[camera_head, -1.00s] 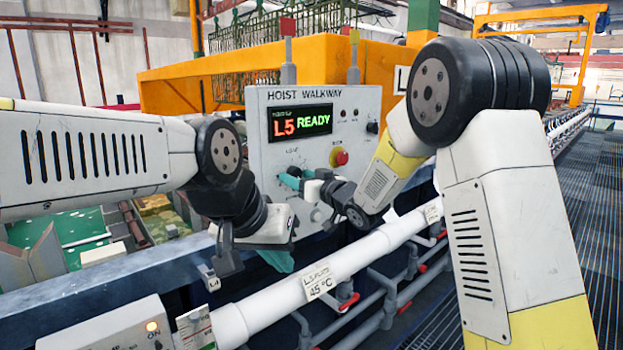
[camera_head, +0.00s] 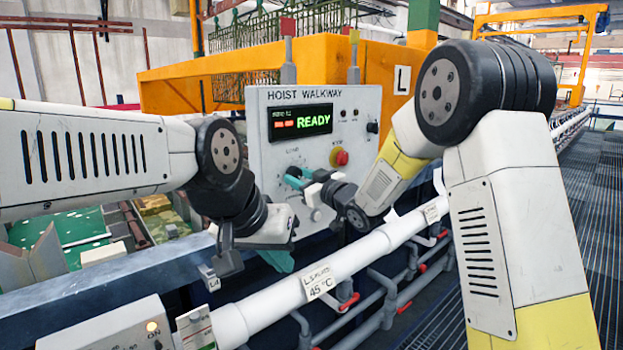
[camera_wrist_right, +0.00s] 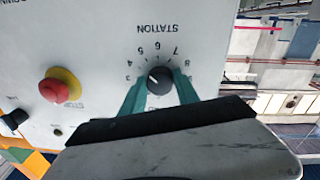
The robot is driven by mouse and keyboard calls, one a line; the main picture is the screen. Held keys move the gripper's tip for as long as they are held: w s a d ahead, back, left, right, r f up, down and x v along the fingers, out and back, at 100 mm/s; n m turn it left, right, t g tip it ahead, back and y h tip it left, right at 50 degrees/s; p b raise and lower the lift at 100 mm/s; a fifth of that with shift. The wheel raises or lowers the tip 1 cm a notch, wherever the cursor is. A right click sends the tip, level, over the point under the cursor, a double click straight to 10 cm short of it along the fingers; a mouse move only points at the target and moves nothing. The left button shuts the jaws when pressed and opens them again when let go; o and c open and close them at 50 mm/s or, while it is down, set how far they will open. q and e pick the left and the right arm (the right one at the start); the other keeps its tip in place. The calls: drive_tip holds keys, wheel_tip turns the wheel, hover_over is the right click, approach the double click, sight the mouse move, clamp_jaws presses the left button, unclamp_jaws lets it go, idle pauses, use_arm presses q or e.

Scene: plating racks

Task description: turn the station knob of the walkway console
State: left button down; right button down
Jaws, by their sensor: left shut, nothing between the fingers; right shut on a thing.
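The walkway console (camera_head: 265,155) is a grey panel headed HOIST WALKWAY. Its display (camera_head: 299,123) shows red dashes and a green READY. In the right wrist view the station knob (camera_wrist_right: 154,82) is dark and round, inside an arc of numbers under the upside-down word STATION. Its white mark points to the upper left, roughly towards the 4. My right gripper (camera_wrist_right: 158,84) is shut on the knob, one teal finger on each side; it also shows in the head view (camera_head: 296,179). My left gripper (camera_head: 282,262) is shut and empty, below the console near the white pipe.
A red stop button on a yellow base (camera_head: 340,157) sits beside my right gripper; it also shows in the right wrist view (camera_wrist_right: 56,88). A white pipe (camera_head: 270,310) with a 45 °C tag runs below the console. A control box (camera_head: 110,330) stands at lower left.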

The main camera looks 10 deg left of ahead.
drive_tip(key=shift+n, duration=1.2)
drive_tip(key=c, duration=0.9)
unclamp_jaws()
drive_tip(key=shift+d, duration=0.1)
drive_tip(key=v, duration=0.7)
drive_tip(key=shift+s+d, duration=0.25)
